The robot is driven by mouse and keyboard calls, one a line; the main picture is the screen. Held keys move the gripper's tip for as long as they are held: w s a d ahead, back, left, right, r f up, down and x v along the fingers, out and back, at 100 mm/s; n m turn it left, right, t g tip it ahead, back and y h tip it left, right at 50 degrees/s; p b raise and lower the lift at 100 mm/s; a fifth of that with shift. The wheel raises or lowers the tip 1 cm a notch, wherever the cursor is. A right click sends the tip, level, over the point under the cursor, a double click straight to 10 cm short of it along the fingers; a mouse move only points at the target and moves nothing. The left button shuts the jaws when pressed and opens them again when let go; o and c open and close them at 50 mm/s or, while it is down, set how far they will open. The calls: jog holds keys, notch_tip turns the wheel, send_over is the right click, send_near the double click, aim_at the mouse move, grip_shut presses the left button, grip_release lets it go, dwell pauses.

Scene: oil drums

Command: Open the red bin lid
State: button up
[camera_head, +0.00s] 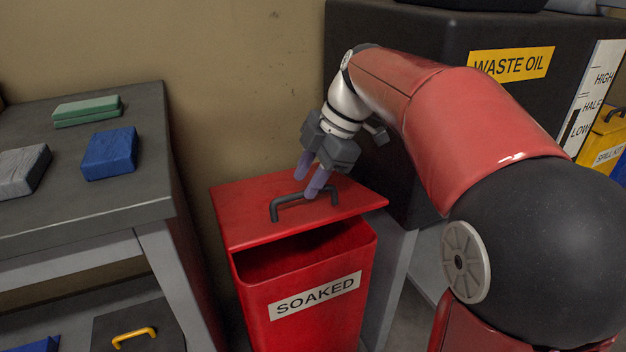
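The red bin (307,315), labelled SOAKED, stands on the floor between the grey workbench and the black waste oil tank. Its red lid (245,222) is slightly raised at the front, with a dark gap under its front edge. A dark handle (283,201) stands on top of the lid. My gripper (305,186) reaches down to the handle from behind, with its two purple fingers a little apart. The nearer finger overlaps the handle bar and the other shows behind it. I cannot tell whether they are closed on the bar.
A grey workbench (80,222) at left carries green (88,109), blue (109,153) and grey (22,171) folded cloths. Below it is a dark panel with a yellow handle (134,336). The waste oil tank (430,35) stands close behind at right. The wall is directly behind the bin.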

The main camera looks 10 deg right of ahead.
jog(key=w+d+r+p, duration=0.1)
jog(key=d+r+p, duration=0.2)
jog(key=r, duration=0.5)
jog(key=shift+w+r+p, duration=0.15)
jog(key=shift+w+p, duration=0.15)
jog(key=shift+p, duration=0.5)
dwell(0.5)
